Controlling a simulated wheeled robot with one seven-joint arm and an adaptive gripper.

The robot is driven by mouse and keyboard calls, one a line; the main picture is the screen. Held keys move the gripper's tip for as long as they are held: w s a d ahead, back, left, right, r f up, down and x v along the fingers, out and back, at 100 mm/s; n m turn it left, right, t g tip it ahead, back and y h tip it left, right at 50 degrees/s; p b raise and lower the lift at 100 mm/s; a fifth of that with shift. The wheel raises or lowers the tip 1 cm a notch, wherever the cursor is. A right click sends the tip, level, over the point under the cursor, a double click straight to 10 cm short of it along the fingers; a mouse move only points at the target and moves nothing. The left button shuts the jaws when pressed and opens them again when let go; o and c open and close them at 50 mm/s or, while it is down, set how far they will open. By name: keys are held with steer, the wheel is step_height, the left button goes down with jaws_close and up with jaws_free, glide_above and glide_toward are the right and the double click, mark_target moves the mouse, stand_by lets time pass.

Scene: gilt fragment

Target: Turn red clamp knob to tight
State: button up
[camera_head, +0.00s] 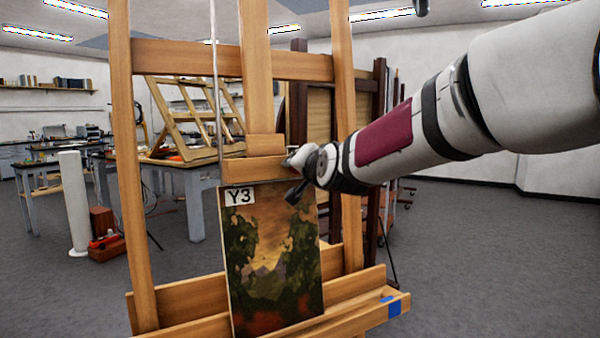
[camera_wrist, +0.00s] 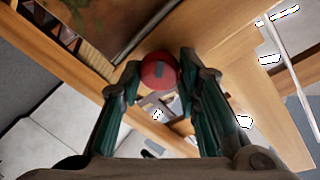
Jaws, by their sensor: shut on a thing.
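The red clamp knob (camera_wrist: 159,71) sits between the two fingertips of my gripper (camera_wrist: 160,76) in the wrist view. It is round, with a grey mark on its face. My gripper is shut on it, a finger at each side. In the head view my gripper (camera_head: 298,172) is at the wooden clamp block (camera_head: 253,169) of the easel, just above the painting (camera_head: 272,262) labelled Y3. The knob is hidden behind my gripper there. I cannot tell from the mark how tight the knob is.
The wooden easel (camera_head: 122,150) stands close in front, its lower ledge (camera_head: 360,312) carrying the painting and a blue tape piece (camera_head: 393,306). Workbenches (camera_head: 195,200) and a white column (camera_head: 73,200) stand behind. Open floor lies right.

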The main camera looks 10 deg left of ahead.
steer(key=m+g+y, duration=0.1)
steer(key=m, duration=0.6)
steer(key=m+g+y+b, duration=0.1)
steer(key=m, duration=0.6)
steer(key=m+g+y, duration=0.1)
steer(key=m, duration=0.7)
steer(key=shift+w+d+f+g, duration=0.15)
steer(key=shift+d+g, duration=0.1)
steer(key=shift+g, duration=0.05)
stand_by(0.4)
steer(key=o, duration=1.2)
steer(key=shift+c, duration=0.2)
steer(key=v, duration=1.2)
